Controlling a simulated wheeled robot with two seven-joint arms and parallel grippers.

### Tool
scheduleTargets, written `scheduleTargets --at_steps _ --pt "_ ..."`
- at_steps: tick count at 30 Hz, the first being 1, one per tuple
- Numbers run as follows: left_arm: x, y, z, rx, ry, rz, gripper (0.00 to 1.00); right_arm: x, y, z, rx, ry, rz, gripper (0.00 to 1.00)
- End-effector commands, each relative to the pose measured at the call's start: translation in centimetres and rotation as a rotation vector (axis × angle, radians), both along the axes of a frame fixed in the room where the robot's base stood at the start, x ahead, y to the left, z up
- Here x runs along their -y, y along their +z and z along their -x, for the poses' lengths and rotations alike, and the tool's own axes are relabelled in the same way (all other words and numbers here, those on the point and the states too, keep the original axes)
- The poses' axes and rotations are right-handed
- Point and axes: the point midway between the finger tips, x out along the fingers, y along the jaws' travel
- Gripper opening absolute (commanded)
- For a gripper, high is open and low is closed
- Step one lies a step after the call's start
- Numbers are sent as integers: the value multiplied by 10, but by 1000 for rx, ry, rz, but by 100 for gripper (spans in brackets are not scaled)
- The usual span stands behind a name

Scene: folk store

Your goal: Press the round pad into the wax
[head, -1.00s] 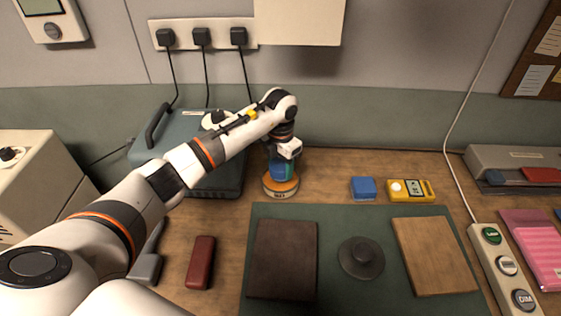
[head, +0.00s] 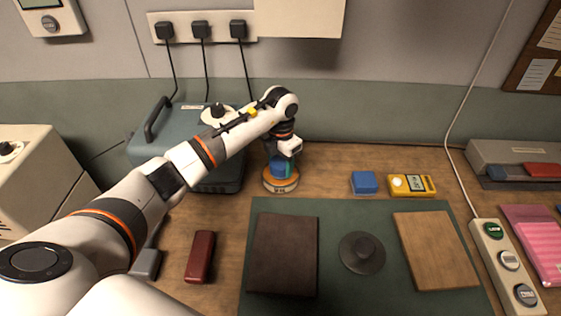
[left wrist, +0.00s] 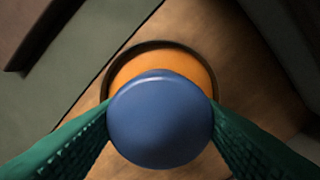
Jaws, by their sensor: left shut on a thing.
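A blue round-topped pad (head: 279,169) is held upright between the green fingers of my left gripper (head: 280,158). In the left wrist view the fingers close on both sides of the blue pad (left wrist: 160,121). Below it stands a round tin of orange wax (head: 281,185) with a pale label, on the wooden bench. The orange wax (left wrist: 160,63) and the tin's dark rim show around the pad's far side in the wrist view. The pad is over or on the wax; its underside is hidden, so I cannot tell how firmly they touch.
A green mat (head: 335,215) in front holds a dark panel (head: 284,255), a dark knobbed disc (head: 362,253) and a wooden panel (head: 436,250). A blue block (head: 364,183) and yellow meter (head: 411,186) lie to the right. A grey-green machine (head: 165,135) stands behind my arm.

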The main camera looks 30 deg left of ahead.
Motion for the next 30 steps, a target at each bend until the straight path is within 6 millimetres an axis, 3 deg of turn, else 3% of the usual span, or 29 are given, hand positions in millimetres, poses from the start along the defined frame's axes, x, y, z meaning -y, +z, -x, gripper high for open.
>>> scheduleTargets --at_steps 30 --pt "0 -9 0 0 0 0 37 2 -6 0 0 -2 2 36"
